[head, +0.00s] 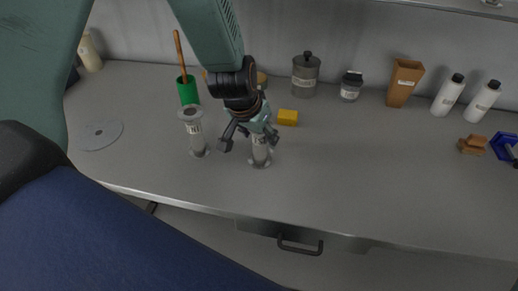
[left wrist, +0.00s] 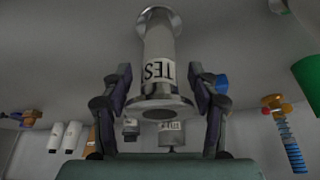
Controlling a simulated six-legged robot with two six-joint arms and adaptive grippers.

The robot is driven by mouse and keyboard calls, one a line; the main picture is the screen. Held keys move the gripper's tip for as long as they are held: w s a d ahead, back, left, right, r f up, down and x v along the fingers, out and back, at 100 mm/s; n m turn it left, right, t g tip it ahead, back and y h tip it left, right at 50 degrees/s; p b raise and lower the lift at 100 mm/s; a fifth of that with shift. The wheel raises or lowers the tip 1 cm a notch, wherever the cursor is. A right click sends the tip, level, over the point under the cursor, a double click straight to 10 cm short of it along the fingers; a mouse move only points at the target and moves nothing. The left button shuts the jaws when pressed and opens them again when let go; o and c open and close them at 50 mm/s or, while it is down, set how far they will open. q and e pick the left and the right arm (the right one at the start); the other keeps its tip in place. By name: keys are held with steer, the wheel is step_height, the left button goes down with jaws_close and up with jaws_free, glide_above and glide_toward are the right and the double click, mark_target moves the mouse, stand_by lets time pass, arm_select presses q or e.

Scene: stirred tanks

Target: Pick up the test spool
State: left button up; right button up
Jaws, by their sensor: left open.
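A grey spool (head: 260,152) with flanged ends stands upright on the bench, partly hidden by my left gripper (head: 250,140). In the left wrist view this spool (left wrist: 158,45) carries a white label reading "TES", with the rest out of sight. My left gripper (left wrist: 160,80) is open, its fingers on either side of the spool, with gaps visible between fingers and body. A second similar grey spool (head: 196,138) with a label too small to read stands upright just left of the gripper. My right gripper is not in view.
A green cup (head: 188,92) with a brown stick and a yellow block (head: 288,117) stand behind the gripper. A lidded grey jar (head: 305,76), a brown container (head: 404,82) and white bottles (head: 448,95) line the back wall. A grey disc (head: 96,134) lies left. The bench's right-centre is clear.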

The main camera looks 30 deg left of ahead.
arm_select(q)
steer(key=shift+w+f, duration=0.25)
steer(key=shift+w, duration=0.1)
steer(key=shift+w+d, duration=0.1)
steer(key=shift+c, duration=0.7)
steer(key=shift+s+r, duration=0.1)
steer(key=shift+s, duration=0.15)
steer(key=c, duration=0.6)
steer(key=shift+w, duration=0.2)
steer(key=c, duration=0.3)
steer(key=shift+c, duration=0.8)
steer(key=shift+s, duration=0.15)
step_height(320, 180, up, 8)
steer(key=p, duration=0.7)
steer(key=shift+r+p, duration=0.95)
steer(key=shift+p, duration=0.2)
